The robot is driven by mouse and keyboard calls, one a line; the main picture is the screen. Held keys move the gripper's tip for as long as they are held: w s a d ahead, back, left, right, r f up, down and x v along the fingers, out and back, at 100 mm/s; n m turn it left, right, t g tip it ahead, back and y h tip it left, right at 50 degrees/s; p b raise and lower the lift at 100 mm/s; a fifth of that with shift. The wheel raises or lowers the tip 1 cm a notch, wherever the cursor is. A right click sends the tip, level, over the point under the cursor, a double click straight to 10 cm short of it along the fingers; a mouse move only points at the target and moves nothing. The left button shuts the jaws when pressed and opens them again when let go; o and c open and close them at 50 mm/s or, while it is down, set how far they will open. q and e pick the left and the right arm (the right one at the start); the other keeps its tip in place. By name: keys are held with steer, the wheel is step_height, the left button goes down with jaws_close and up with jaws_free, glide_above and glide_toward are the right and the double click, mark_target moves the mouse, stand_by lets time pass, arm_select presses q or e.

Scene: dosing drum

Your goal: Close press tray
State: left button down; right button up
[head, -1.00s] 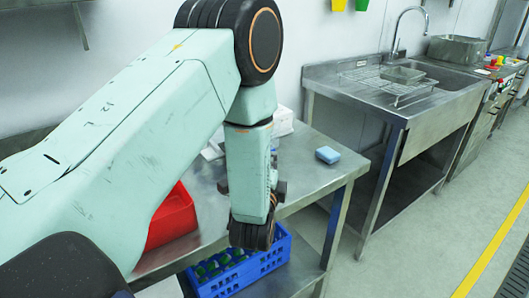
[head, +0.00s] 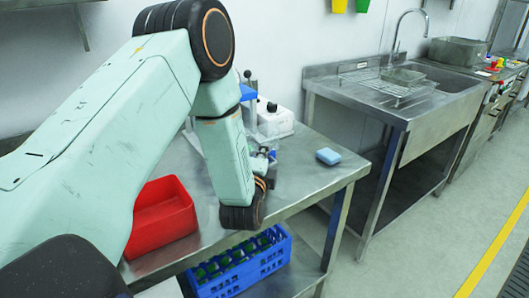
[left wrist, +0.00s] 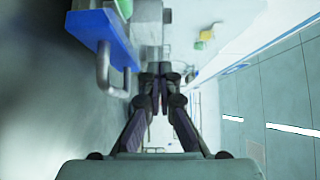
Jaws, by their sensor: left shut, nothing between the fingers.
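The press stands on the steel table, mostly hidden behind my left arm in the head view; a blue part of it (head: 247,93) and dark knobs show beside the arm. In the left wrist view a blue block (left wrist: 97,24) with a grey bar handle (left wrist: 104,70) is at the upper left, seemingly the press tray; how far it is open I cannot tell. My left gripper (head: 267,160) is small and partly hidden by the wrist in the head view. In the left wrist view its fingers (left wrist: 160,88) meet, empty, to the right of the handle and apart from it.
A white box (head: 276,123) stands beside the press. A red bin (head: 160,222) is on the table at the left, and a blue sponge-like block (head: 328,156) at the right. A blue crate (head: 245,270) with green-topped items sits below. The sink (head: 400,105) is at the right.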

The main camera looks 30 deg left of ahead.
arm_select(q)
steer(key=w+a+p, duration=0.1)
steer(key=a, duration=0.1)
steer(key=a+p, duration=0.1)
steer(key=a, duration=0.1)
steer(key=w+a+p, duration=0.1)
steer(key=a, duration=0.2)
steer(key=shift+w+r, duration=0.2)
steer(key=shift+w, duration=0.1)
steer(key=w+a, duration=0.1)
steer(key=a, duration=0.1)
steer(key=w+a+p, duration=0.1)
steer(key=a, duration=0.1)
steer(key=w+a, duration=0.1)
steer(key=a, duration=0.1)
steer(key=shift+a+f, duration=0.15)
steer(key=shift+a, duration=0.15)
steer(key=shift+w+a, duration=0.2)
steer(key=shift+a, duration=0.35)
steer(key=shift+p, duration=0.3)
steer(key=shift+a+r, duration=0.15)
steer(key=shift+r, duration=0.05)
